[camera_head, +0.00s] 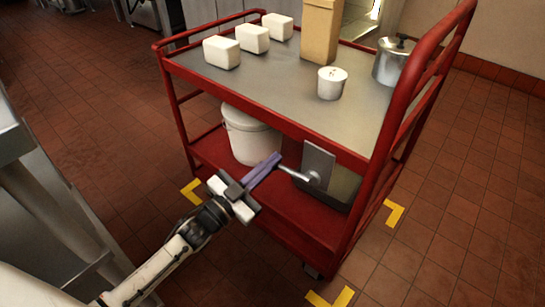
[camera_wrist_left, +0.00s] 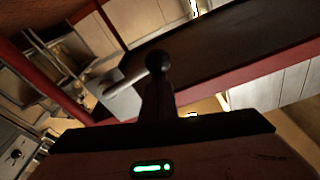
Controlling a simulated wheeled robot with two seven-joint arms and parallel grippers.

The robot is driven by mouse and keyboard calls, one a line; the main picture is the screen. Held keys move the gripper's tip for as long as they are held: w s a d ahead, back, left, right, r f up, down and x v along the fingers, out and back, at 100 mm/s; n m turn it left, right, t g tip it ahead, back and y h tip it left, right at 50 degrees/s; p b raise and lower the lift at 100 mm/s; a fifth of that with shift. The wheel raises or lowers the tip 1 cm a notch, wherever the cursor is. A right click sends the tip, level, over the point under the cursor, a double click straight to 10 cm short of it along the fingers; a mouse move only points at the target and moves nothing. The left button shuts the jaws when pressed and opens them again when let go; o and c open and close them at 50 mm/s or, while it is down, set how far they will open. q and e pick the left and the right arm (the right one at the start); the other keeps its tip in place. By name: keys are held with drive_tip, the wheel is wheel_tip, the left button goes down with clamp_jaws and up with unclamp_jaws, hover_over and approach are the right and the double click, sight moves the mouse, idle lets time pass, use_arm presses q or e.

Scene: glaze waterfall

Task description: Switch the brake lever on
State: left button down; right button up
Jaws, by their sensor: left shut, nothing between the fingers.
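The brake lever (camera_head: 295,174) is a short silver bar on a grey upright plate (camera_head: 318,160) at the front side of a red cart (camera_head: 270,118). It points left and slightly up from its pivot. My left gripper (camera_head: 276,160) is shut and empty, its purple-grey fingers reaching up and right with their tips at the lever's free end. In the left wrist view the lever (camera_wrist_left: 125,87) runs to a dark round knob (camera_wrist_left: 158,61) just beyond the shut fingers (camera_wrist_left: 158,103). I cannot tell whether they touch. My right gripper is out of view.
The cart's top holds white blocks (camera_head: 221,52), a tan container (camera_head: 320,30), a white cup (camera_head: 332,83) and a metal pot (camera_head: 393,60). A white bucket (camera_head: 250,136) stands on the lower shelf. Yellow corner marks (camera_head: 330,298) lie on the tiled floor, which is clear at right.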

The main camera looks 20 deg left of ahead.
use_arm(q)
drive_tip(key=f+n, duration=0.1)
drive_tip(key=n, duration=0.1)
drive_tip(key=f+n, duration=0.1)
drive_tip(key=f+n+y, duration=0.1)
drive_tip(key=f+n, duration=0.1)
drive_tip(key=shift+s+d+n+t, duration=0.1)
drive_tip(key=shift+d+n+t, duration=0.2)
drive_tip(key=shift+t, duration=0.1)
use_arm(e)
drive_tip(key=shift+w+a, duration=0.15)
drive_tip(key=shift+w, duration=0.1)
use_arm(q)
drive_tip(key=shift+f, duration=0.25)
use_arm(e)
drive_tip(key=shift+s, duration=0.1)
use_arm(q)
drive_tip(key=shift+r, duration=0.1)
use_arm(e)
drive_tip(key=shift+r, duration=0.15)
